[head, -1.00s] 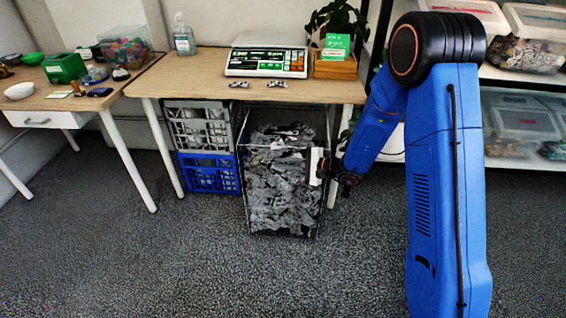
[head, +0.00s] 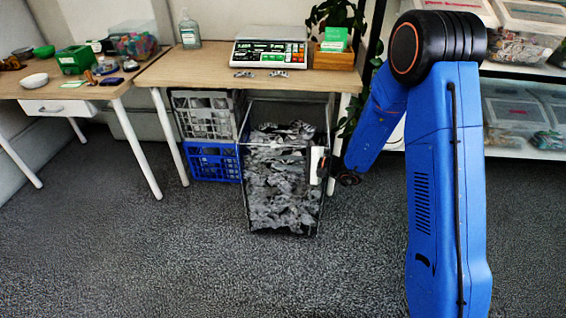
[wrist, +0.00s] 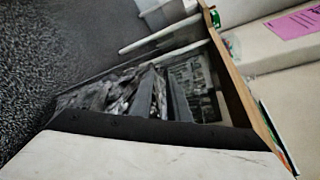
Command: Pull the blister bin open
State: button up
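The blister bin (head: 246,190), a clear dark-edged bin full of grey blister packs (head: 280,185), stands on the floor under the wooden table and sticks out past its front edge. Its open top shows part of the packs. My gripper (head: 318,165) is at the bin's right front edge, with its white part against or very close to the wall. In the wrist view the bin's packs (wrist: 115,95) lie beyond a large white surface with a black edge.
Grey and blue crates (head: 213,162) stand under the table, left of the bin. The table (head: 205,72) carries a scale (head: 270,48) and small blister packs. A white table leg (head: 335,135) is close right of the bin. The carpet in front is clear.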

jog(key=shift+d, duration=0.1)
jog(key=v, duration=1.7)
jog(key=shift+s+d+f, duration=0.1)
jog(key=s+r+n+g+h, duration=0.25)
jog(key=s+r+n, duration=0.2)
jog(key=s, duration=0.45)
jog(key=s+r+n+g+h, duration=0.25)
jog(key=s+r, duration=0.35)
jog(key=s, duration=0.4)
jog(key=s+d+r+n+t+h, duration=0.1)
jog(key=s+d+r+t+h, duration=0.1)
jog(key=s+d, duration=0.5)
jog(key=s+d+r+n+t+h, duration=0.2)
jog(key=s+d+r+h, duration=0.2)
jog(key=s+d+h, duration=0.3)
jog(key=d, duration=0.2)
jog(key=shift+d+r+n+t, duration=0.25)
jog(key=shift+d+n+t, duration=0.05)
jog(key=shift+d, duration=0.1)
